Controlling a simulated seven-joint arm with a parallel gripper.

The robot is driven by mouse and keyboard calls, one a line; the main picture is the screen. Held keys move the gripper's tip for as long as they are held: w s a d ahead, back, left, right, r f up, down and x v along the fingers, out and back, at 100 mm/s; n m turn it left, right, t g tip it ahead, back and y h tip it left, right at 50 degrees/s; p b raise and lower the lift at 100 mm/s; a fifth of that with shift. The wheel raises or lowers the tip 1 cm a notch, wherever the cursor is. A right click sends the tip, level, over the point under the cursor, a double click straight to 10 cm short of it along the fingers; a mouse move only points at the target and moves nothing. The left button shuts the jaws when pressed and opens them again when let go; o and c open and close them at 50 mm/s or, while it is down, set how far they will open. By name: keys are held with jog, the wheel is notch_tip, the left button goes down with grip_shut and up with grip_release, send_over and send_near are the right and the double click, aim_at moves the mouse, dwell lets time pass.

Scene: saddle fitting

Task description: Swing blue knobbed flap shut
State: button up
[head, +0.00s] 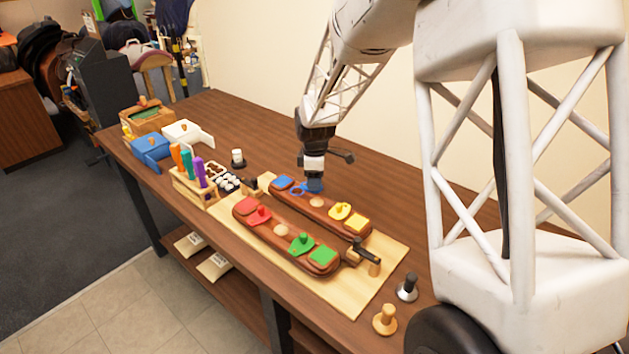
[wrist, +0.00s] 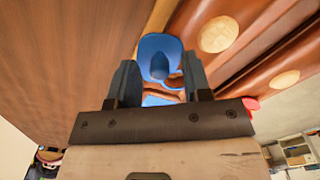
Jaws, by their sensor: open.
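The blue knobbed flap (head: 297,190) is on the rear brown padded bar (head: 320,208), toward its left end and beside a flat blue square (head: 282,182). In the wrist view the flap (wrist: 158,43) is a rounded blue plate with a darker blue knob (wrist: 158,68), and part of the blue square (wrist: 160,100) shows below it. My gripper (head: 313,186) is low over the bar and partly hides the flap. In the wrist view my gripper (wrist: 160,68) is open, with one finger on each side of the knob. I cannot tell whether a finger touches it.
Knobbed yellow (head: 341,210), red (head: 259,216) and green (head: 301,242) flaps are on the two bars. A dark-handled clamp (head: 360,250) is at the bars' right end. A tool rack (head: 193,184) and small boxes stand left. Bare table lies behind the bars.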

jog(key=shift+f, duration=0.45)
grip_shut()
